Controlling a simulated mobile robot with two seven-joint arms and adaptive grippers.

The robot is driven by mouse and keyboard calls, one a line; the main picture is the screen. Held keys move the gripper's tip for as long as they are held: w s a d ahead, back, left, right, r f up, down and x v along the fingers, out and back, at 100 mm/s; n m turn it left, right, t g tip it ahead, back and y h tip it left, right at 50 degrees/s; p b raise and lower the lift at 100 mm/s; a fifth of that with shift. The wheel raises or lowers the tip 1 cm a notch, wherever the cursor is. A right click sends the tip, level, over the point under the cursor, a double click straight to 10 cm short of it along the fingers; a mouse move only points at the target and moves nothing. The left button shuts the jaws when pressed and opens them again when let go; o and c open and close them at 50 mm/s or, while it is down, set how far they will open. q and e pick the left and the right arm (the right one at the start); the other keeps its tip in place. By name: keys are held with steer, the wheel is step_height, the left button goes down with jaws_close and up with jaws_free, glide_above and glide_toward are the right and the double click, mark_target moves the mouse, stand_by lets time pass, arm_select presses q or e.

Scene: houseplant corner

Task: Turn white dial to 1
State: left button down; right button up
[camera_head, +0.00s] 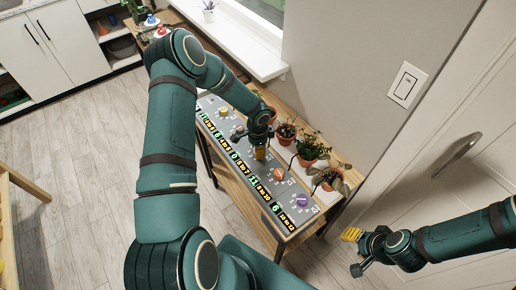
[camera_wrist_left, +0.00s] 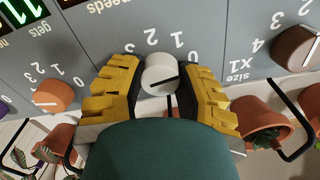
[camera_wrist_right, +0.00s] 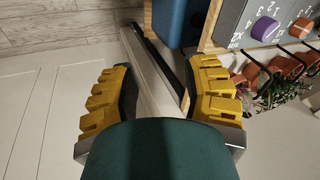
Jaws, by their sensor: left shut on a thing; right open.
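The white dial (camera_wrist_left: 160,75) shows in the left wrist view, on a grey panel (camera_wrist_left: 95,25) with the numbers 0 to 3 printed around it. My left gripper (camera_wrist_left: 160,90) is shut on it, one yellow finger on each side. The dial's dark pointer line slants up to the right, its right end near the side of the 0. In the head view my left gripper (camera_head: 260,152) is down at the panel (camera_head: 247,170) and hides the dial. My right gripper (camera_head: 353,252) is open and empty, off to the right of the panel and near the door.
An orange dial (camera_wrist_left: 53,96) and a brown dial (camera_wrist_left: 297,48) flank the white one. A purple dial (camera_head: 302,201) is at the panel's near end. Potted plants (camera_head: 308,150) stand along the panel's right side. A door (camera_head: 450,130) is at right; the floor (camera_head: 75,180) at left is clear.

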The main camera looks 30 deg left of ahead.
arm_select(q)
steer(key=shift+f+n+b, duration=0.15)
steer(key=shift+n+b, duration=0.95)
steer(key=shift+b, duration=0.05)
steer(key=n+b, duration=0.2)
steer(key=n, duration=0.1)
steer(key=shift+n+b, duration=0.95)
steer(key=shift+n, duration=0.25)
steer(key=shift+s, duration=0.1)
steer(key=c, duration=0.5)
jaws_free()
steer(key=shift+r, duration=0.2)
